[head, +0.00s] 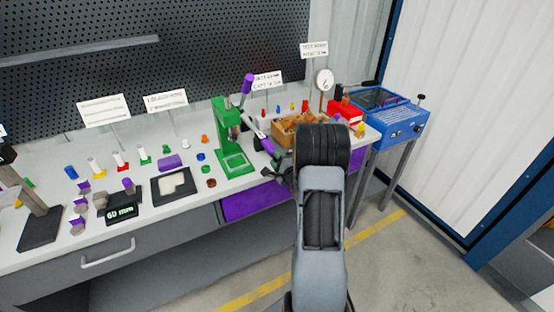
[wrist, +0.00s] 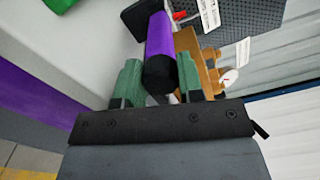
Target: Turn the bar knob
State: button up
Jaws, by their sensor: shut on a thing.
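A purple bar with a black end (wrist: 160,45) lies between the two green fingers of my gripper (wrist: 160,80) in the wrist view. It appears to be the bar knob. The fingers are shut on its near, black end, one on each side. In the head view a purple piece (head: 268,146) shows at the bench's right part, just left of my arm. My arm hides most of the gripper there, and the far end of the bar's mounting is not clear.
A green press (head: 231,140) with a purple-tipped lever stands left of my arm. A brown box of parts (head: 288,131) and a round gauge (head: 324,80) are behind it. A blue machine (head: 402,126) stands at the right. The floor on the right is clear.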

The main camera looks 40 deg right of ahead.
jog(key=shift+m, duration=0.8)
jog(key=o, duration=0.9)
jog(key=shift+s, duration=0.1)
jog(key=s, duration=0.4)
jog(key=s+a, duration=0.1)
jog(key=s, duration=0.4)
jog(key=s+b, duration=0.1)
jog(key=s, duration=0.3)
jog(key=shift+s+a+f, duration=0.1)
jog(key=shift+s+a, duration=0.15)
jog(key=shift+a, duration=0.1)
